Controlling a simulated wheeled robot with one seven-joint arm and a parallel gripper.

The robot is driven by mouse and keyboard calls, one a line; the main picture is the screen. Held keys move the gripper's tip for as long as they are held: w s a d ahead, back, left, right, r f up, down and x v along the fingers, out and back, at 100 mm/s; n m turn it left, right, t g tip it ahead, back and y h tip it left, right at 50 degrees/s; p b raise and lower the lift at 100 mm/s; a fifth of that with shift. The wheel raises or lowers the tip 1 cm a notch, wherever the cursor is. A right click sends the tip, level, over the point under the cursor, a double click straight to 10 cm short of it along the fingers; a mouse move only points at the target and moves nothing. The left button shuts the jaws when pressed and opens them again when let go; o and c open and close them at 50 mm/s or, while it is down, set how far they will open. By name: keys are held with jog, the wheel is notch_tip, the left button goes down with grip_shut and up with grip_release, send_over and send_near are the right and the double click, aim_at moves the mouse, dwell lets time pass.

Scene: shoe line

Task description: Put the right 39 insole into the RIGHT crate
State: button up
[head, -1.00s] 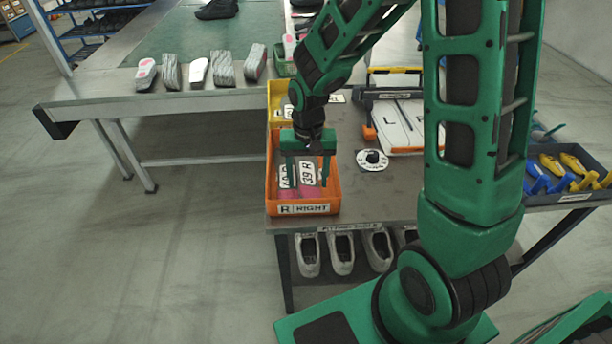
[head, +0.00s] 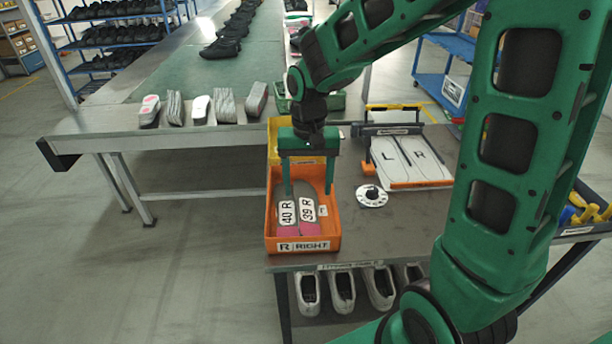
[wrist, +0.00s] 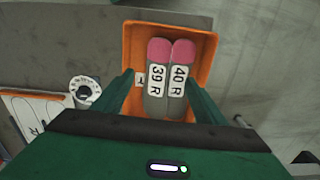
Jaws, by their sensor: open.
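The insole labelled 39 R (head: 308,212) lies in the orange crate labelled RIGHT (head: 302,246), beside the insole labelled 40 R (head: 287,212). Both are grey with pink ends, and both show in the wrist view, the 39 R insole (wrist: 157,101) and the 40 R insole (wrist: 179,105). My gripper (head: 309,190) is open and empty over the rear of the crate, its two fingers apart. In the wrist view the fingers (wrist: 160,100) stand on either side of the insoles, not touching them. A small white tag (wrist: 139,79) also lies in the crate.
A yellow crate (head: 279,140) stands behind the orange one. To the right are a white dial (head: 371,196) and a board marked L and R (head: 405,160). Several insole bundles (head: 225,105) stand on the long bench. Shoes sit on a shelf below.

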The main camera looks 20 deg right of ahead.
jog(key=s+d+r+m, duration=0.1)
jog(key=s+d+r, duration=0.5)
jog(key=s+d, duration=0.5)
jog(key=s+d+m, duration=0.1)
jog(key=s+d, duration=0.5)
jog(key=s, duration=0.6)
jog(key=shift+s+d+f, duration=0.15)
jog(key=shift+s+f, duration=0.05)
